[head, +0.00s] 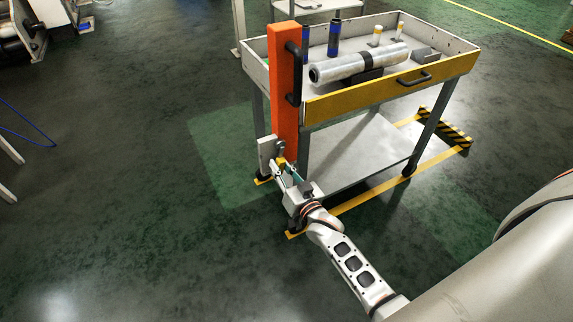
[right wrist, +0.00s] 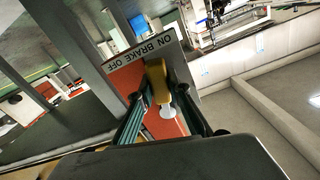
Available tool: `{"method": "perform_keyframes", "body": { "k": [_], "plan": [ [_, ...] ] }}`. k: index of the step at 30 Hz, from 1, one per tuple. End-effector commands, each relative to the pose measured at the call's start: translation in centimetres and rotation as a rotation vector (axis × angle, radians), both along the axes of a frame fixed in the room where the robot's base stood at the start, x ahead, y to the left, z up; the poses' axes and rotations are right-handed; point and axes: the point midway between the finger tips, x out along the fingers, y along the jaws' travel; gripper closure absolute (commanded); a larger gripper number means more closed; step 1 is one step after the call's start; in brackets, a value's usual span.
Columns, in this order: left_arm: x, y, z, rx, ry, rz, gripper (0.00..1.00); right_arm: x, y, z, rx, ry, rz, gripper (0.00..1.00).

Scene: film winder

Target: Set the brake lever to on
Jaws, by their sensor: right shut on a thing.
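The brake lever has a yellow handle (right wrist: 157,78), which shows in the right wrist view in front of a white plate lettered ON, BRAKE and OFF (right wrist: 143,62). In that picture ON is at the right end and OFF at the left. The handle's tip lies near the middle of the lettering; I cannot tell its exact setting. My right gripper (right wrist: 159,88) is shut on the handle, one finger on each side. In the head view my right gripper (head: 281,170) is at the foot of the orange post (head: 285,85), beside the small grey plate (head: 266,152). My left gripper is not in view.
The cart (head: 455,62) has a tray holding a foil-wrapped roll (head: 345,66), blue bottles (head: 334,38) and small items. A black handle (head: 294,72) stands out from the post. Yellow floor tape (head: 350,205) edges the cart's place.

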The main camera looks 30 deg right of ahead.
Motion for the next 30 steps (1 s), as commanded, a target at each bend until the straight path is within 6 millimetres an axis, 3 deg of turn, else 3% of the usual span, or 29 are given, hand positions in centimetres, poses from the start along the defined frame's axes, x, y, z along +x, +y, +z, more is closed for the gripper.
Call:
{"method": "perform_keyframes", "body": {
  "k": [1, 12, 30],
  "plan": [
    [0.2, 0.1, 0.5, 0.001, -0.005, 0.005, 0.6, 0.1, 0.3, 0.7, 0.037, -0.003, 0.0, 1.0],
    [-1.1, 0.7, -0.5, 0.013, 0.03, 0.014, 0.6, 0.0, 1.5, 0.8, 0.231, 0.006, 0.0, 1.0],
    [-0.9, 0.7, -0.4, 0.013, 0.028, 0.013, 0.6, -0.1, 1.8, 0.6, 0.282, 0.01, 0.0, 1.0]
  ]
}}
